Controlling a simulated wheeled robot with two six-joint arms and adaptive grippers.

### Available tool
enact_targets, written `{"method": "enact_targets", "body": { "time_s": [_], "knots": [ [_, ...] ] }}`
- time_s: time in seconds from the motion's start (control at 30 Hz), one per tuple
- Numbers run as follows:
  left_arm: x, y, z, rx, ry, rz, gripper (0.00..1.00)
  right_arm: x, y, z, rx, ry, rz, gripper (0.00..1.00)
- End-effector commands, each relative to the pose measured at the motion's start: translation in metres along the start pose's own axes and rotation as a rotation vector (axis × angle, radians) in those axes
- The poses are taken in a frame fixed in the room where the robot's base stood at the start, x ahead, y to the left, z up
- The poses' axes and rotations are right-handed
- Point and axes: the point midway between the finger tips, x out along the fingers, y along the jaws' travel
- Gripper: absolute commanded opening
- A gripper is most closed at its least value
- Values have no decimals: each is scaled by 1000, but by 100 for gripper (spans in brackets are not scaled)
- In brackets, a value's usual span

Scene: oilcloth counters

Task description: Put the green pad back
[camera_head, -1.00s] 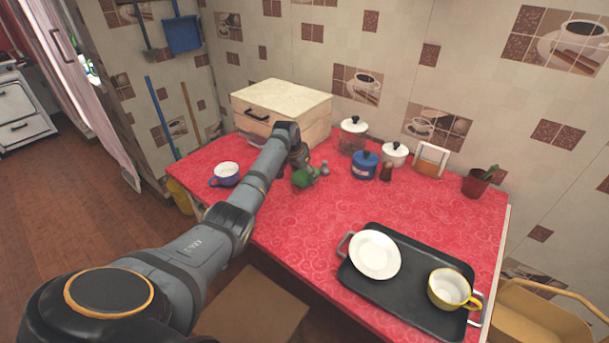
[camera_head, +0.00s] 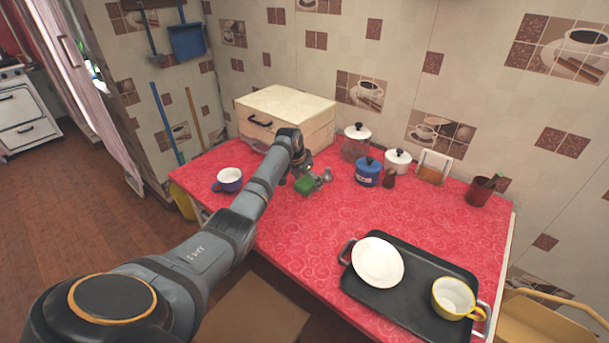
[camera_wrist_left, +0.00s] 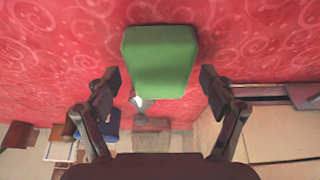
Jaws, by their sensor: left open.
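The green pad (camera_head: 305,185) lies on the red oilcloth counter (camera_head: 340,225), in front of the wooden box. In the left wrist view the green pad (camera_wrist_left: 160,62) is upper centre, a rounded block. My left gripper (camera_wrist_left: 163,85) is open, its two fingers apart on either side of the pad's lower end, with no visible contact. In the head view my left gripper (camera_head: 303,180) is at the pad, partly hidden by my own wrist. My right gripper does not show.
A wooden box (camera_head: 285,113) stands behind, and a small grey object (camera_head: 326,175) beside the pad. A blue pot (camera_head: 368,172), lidded jars and a napkin holder (camera_head: 433,167) stand along the wall. A black tray (camera_head: 400,300) is front right.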

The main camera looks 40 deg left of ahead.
Motion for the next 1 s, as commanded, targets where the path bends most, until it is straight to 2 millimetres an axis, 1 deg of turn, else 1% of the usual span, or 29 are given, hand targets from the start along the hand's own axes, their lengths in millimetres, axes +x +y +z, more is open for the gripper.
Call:
{"method": "enact_targets", "body": {
  "time_s": [0.1, 0.3, 0.4, 0.5, 0.63, 1.0],
  "knots": [
    [-27, -2, -1, 3, 2, -5, 82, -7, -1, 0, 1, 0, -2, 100],
    [-76, -1, -1, 2, 2, -4, 82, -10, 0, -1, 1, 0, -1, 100],
    [-95, -1, 0, 2, 1, -3, 82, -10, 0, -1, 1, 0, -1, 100],
    [-108, -1, 0, 0, 0, -3, 82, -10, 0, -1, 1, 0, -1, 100],
    [-115, 0, 0, 1, -1, 0, 82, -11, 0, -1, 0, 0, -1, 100],
    [-115, 0, 0, 0, -1, 0, 82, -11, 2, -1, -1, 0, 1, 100]
  ]
}}
